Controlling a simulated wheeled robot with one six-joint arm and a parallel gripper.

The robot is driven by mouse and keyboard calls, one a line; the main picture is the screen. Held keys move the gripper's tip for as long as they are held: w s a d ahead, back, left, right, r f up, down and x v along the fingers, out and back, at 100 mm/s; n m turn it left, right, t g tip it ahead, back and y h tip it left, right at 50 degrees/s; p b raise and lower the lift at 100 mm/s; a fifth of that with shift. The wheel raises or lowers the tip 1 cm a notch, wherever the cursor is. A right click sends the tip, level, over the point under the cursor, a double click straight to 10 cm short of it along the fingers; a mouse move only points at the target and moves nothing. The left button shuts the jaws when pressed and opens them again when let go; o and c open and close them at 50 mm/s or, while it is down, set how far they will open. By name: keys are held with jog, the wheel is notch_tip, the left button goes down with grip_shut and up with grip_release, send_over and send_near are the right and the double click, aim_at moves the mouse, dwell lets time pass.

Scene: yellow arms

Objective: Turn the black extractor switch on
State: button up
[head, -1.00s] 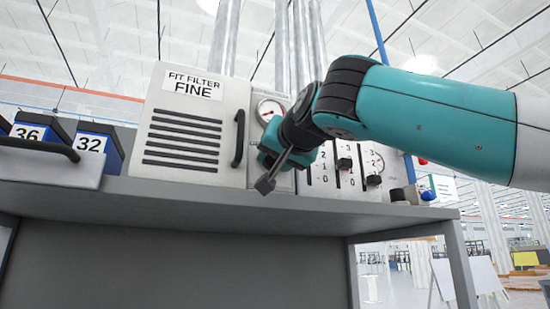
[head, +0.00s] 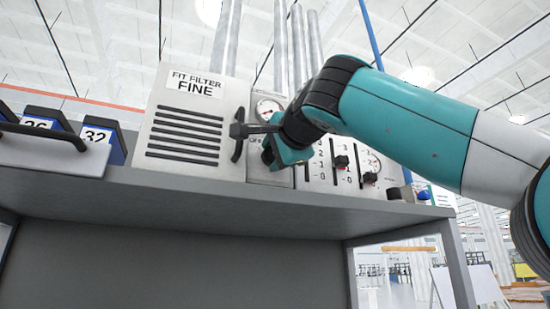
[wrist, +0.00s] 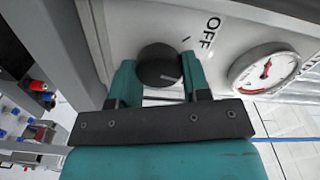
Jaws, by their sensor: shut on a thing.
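The black extractor switch (wrist: 158,64) is a round knob on the pale panel in the wrist view. The teal fingers of my gripper (wrist: 160,80) are shut on its two sides. The word OFF (wrist: 210,32) and a short black tick mark stand beside the knob. I cannot tell clearly where the knob points. In the head view my gripper (head: 285,155) is at the panel below the round gauge (head: 268,108), and it hides the knob there.
The gauge also shows right of the knob in the wrist view (wrist: 265,68). The FIT FILTER FINE box (head: 185,130) with a black handle (head: 239,140) stands left of my gripper. Slider controls (head: 340,162) are to its right. The grey bench (head: 230,195) runs below.

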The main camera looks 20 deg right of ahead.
jog(key=m, duration=0.2)
jog(key=m+b, duration=0.1)
jog(key=m, duration=0.3)
jog(key=shift+f+m, duration=0.3)
jog(key=shift+b, duration=0.3)
jog(key=o, duration=0.9)
jog(key=shift+o, duration=0.2)
jog(key=shift+r, duration=0.1)
